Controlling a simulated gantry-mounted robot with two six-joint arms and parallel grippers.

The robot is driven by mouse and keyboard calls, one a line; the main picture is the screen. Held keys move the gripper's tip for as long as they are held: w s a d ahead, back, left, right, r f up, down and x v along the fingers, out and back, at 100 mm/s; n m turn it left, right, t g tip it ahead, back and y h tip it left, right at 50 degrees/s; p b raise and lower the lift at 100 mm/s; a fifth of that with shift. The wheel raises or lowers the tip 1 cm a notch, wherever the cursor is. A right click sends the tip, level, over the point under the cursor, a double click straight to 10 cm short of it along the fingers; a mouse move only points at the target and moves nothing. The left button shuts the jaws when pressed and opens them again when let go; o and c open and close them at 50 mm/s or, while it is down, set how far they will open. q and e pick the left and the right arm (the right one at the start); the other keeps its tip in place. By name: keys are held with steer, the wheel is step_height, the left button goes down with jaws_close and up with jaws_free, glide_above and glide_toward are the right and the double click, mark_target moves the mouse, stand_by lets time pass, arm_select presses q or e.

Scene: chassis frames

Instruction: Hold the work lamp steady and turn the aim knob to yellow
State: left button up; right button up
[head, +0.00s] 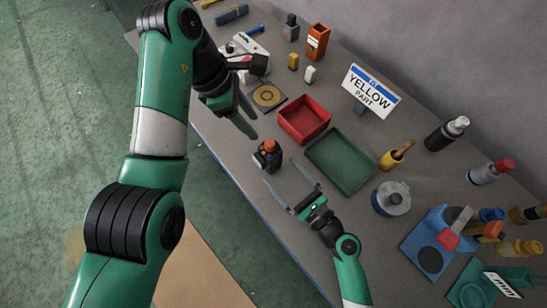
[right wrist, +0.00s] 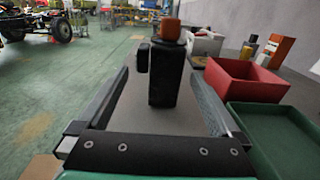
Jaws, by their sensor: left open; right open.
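A small black upright block with an orange cap (head: 270,146) stands on the grey table near its left edge. It looks like the work lamp with its aim knob on top, and has a black part on one side. My right gripper (head: 279,171) is open and points at it. In the right wrist view, the black body (right wrist: 166,78) shows upright ahead between the spread fingers, with the orange knob (right wrist: 170,29) on top; contact cannot be told. My left gripper (head: 254,124) is open and empty, above the block in the picture and apart from it. A sign (head: 370,92) reads "YELLOW PART".
A red bin (head: 304,137) and a green tray (head: 367,181) lie right of the block. A white device with a black head (head: 237,49) and a square plate with a ring (head: 282,104) are near my left gripper. Bottles and fixtures fill the lower right.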

mark_target(266, 154)
steer(key=x, duration=0.8)
steer(key=shift+c, duration=0.2)
